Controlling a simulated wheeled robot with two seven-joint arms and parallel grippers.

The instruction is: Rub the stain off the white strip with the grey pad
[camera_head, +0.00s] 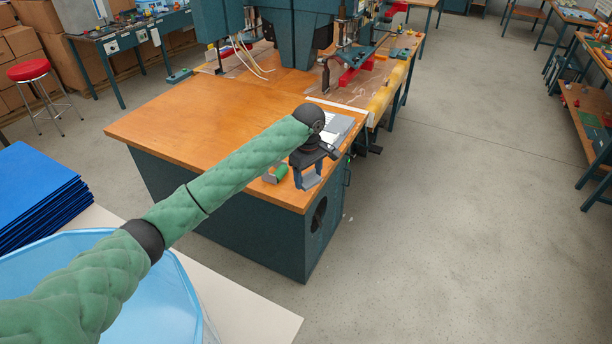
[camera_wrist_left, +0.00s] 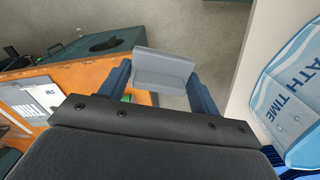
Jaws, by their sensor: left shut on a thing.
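My left gripper (camera_head: 308,184) is shut on the grey pad (camera_wrist_left: 163,70). The pad is a pale grey angled piece held between the two blue fingers. The gripper hangs at the front right corner of the wooden bench top, and the wrist view shows floor behind the pad. Whether the pad touches the bench I cannot tell. White and grey flat pieces (camera_head: 342,124) lie on the bench behind the gripper, partly hidden by my wrist. They also show at the left of the wrist view (camera_wrist_left: 36,94). I cannot make out which is the white strip, or a stain. My right gripper is not in view.
A green object (camera_head: 282,172) lies on the wooden bench (camera_head: 190,122) beside the gripper. A machine (camera_head: 292,35) stands at the back. The left part of the bench top is clear. A blue tub (camera_head: 160,300) and blue stack (camera_head: 35,195) are at lower left.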

